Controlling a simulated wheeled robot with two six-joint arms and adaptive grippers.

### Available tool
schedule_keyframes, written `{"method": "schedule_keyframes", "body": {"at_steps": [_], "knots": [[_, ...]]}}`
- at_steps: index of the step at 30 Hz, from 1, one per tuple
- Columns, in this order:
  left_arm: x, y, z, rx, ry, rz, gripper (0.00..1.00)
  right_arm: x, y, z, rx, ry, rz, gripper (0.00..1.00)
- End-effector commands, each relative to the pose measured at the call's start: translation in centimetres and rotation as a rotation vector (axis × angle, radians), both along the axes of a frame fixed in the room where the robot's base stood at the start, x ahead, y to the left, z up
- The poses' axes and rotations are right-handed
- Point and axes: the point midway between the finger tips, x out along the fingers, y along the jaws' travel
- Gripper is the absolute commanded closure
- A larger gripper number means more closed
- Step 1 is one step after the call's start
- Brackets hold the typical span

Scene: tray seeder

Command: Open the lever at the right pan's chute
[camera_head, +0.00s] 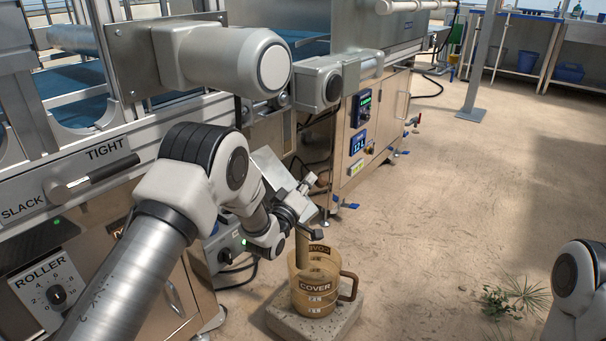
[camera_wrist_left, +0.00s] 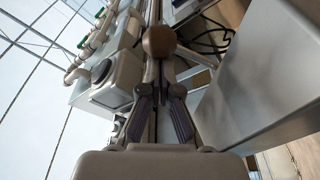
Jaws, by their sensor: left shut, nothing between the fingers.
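My left gripper (camera_head: 309,186) is shut and empty beside the metal chute parts (camera_head: 272,168) under the machine. A round brown knob (camera_head: 322,179), which looks like the lever's end, is close to its fingertips. In the left wrist view the knob (camera_wrist_left: 159,41) lies straight ahead of the closed fingers (camera_wrist_left: 160,68); I cannot tell whether they touch. The lever's shaft is mostly hidden. Below, an amber jug (camera_head: 315,296) marked COVER stands upright on a stone slab (camera_head: 338,325). A tan column shows above and inside the jug; I cannot tell whether it is spout or falling material. My right gripper is out of view.
A steel cabinet (camera_head: 368,135) with displays stands behind the lever. The machine panel with a TIGHT/SLACK handle (camera_head: 92,178) and ROLLER dial (camera_head: 57,295) is at left. A small grey box (camera_head: 226,246) sits near the jug. Plants (camera_head: 512,298) lie on the otherwise open floor at right.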

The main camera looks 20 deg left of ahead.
Motion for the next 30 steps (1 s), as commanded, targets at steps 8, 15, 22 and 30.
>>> {"method": "schedule_keyframes", "body": {"at_steps": [8, 15, 22, 30], "knots": [[-0.4, -1.0, -2.0, 0.231, -0.083, 0.0, 1.0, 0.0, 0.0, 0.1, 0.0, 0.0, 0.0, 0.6], [-0.5, -1.5, -3.2, 0.37, -0.134, -0.001, 1.0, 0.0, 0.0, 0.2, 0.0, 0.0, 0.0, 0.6], [-0.6, -1.6, -3.9, 0.365, -0.133, 0.0, 1.0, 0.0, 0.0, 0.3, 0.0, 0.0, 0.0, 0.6], [-0.6, -1.6, -4.2, 0.364, -0.13, -0.001, 1.0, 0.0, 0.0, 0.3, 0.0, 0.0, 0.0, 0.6]]}}
